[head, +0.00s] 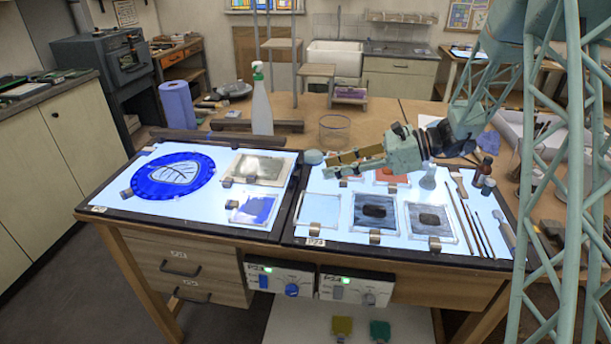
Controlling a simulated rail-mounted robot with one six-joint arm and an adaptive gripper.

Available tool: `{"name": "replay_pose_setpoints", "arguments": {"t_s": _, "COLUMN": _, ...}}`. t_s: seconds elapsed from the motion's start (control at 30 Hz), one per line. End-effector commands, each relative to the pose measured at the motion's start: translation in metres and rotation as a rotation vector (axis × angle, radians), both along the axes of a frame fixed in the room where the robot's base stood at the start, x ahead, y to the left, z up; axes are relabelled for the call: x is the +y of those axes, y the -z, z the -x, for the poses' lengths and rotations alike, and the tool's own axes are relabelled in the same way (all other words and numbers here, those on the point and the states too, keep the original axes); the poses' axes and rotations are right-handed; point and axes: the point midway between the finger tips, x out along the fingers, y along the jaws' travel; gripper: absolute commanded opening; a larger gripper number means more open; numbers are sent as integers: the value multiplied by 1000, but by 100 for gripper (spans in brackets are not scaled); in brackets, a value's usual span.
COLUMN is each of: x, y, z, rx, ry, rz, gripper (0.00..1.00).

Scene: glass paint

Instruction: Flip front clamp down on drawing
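My gripper (331,166) hangs over the back of the right light panel (390,243), pointing left. Its two fingers look apart, with nothing seen between them. A round blue piece with a white leaf drawing (178,174) lies on the left light panel (205,219). A small clamp (126,193) is at its front left edge. Whether each clamp is up or down is too small to tell.
A spray bottle (261,105), a blue paper roll (177,105) and a glass bowl (334,130) stand behind the panels. Brushes (471,222) and small bottles (483,175) are at the right. A dark bar (257,126) lies along the back. The space above the left panel is clear.

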Motion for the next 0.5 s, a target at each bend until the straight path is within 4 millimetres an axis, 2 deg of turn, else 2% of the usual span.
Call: {"name": "replay_pose_setpoints", "arguments": {"t_s": 0.5, "x": 56, "y": 25, "z": -9, "rx": 1, "ry": -2, "rz": 1, "gripper": 26}}
